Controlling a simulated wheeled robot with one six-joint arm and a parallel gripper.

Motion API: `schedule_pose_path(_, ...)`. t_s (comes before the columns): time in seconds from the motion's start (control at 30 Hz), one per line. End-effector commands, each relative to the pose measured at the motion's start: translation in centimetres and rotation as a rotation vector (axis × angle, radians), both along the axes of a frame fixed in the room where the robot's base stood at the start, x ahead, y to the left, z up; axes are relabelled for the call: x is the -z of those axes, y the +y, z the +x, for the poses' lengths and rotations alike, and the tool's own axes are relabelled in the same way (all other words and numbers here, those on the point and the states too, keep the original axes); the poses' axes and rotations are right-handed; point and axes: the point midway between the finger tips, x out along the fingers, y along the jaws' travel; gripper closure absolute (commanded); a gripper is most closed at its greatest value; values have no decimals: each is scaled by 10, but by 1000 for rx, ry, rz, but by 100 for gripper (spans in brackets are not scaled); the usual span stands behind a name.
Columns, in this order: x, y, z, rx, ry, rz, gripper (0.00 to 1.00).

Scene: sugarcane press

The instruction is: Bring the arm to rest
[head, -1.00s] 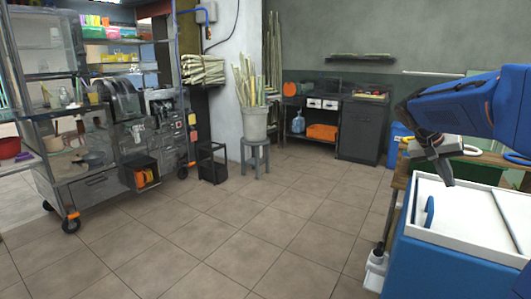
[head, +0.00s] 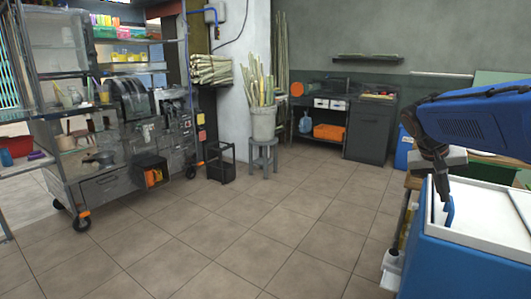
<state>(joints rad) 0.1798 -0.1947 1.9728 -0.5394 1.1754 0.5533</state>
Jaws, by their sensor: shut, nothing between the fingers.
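My blue arm comes in from the right edge of the head view. My gripper (head: 444,190) points down at its end, just above the white lid of the blue cooler (head: 470,262). It is near the lid's blue handle (head: 450,209); I cannot tell whether they touch. The dark fingers look closed together, with nothing seen between them.
A metal cart with a press (head: 130,100) stands at the left. A bucket of canes (head: 263,123) sits on a grey stool (head: 264,154), beside a black crate (head: 221,162). A dark counter (head: 370,130) is at the back. The tiled floor in the middle is clear.

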Motion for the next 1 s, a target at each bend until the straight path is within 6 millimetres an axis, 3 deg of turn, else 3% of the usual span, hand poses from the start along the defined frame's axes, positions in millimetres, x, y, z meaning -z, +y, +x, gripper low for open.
schedule_pose_path(0.27, 23, 59, -58, -159, -12, 100, 100)
schedule_pose_path(0.7, 88, 155, -165, -464, -65, 267, 100)
schedule_pose_path(1.0, 130, 195, -216, -615, -106, 340, 100)
